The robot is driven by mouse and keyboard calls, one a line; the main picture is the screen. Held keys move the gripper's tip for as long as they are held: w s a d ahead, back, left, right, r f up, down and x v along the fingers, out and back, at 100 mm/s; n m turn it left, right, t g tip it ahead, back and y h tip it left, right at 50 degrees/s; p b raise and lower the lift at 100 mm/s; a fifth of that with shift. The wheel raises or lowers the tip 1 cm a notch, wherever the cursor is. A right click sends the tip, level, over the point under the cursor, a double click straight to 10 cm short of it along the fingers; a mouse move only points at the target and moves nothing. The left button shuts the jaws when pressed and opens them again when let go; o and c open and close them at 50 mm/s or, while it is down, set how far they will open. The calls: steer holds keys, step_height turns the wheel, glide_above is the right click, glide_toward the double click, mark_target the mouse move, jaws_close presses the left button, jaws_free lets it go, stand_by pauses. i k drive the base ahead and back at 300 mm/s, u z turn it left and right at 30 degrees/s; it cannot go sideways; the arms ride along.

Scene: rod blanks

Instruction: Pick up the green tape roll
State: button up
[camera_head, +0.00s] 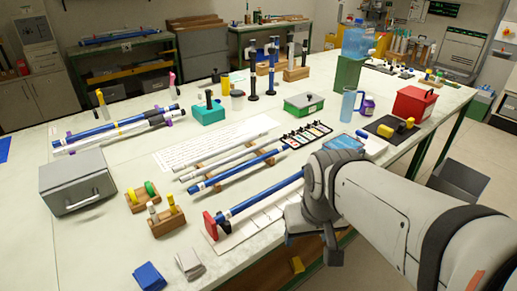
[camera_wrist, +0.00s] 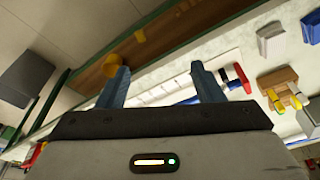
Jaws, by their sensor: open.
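The green tape roll (camera_head: 150,188) stands on edge in a small wooden holder (camera_head: 143,206) on the white table, just right of a grey box. A yellow roll (camera_head: 132,195) stands beside it in the same holder. My gripper (camera_wrist: 160,84) is open in the wrist view, with nothing between its two blue-grey fingers. In the head view its fingers are hidden by my arm, near the table's front edge, well to the right of the roll. In the wrist view, a wooden holder with yellow and white pieces (camera_wrist: 277,78) lies right of the fingers.
A second wooden holder (camera_head: 168,226) stands just in front of the first. The grey box (camera_head: 77,188) is to the left. A blue rod with a red end (camera_head: 250,197) lies between my arm and the holders. Blue (camera_head: 150,275) and grey (camera_head: 189,263) blocks lie at the front.

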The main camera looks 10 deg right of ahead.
mark_target(148, 185)
steer(key=k, duration=1.3)
steer(key=u, duration=0.35)
steer(key=i, duration=1.6)
steer(key=u, duration=0.1)
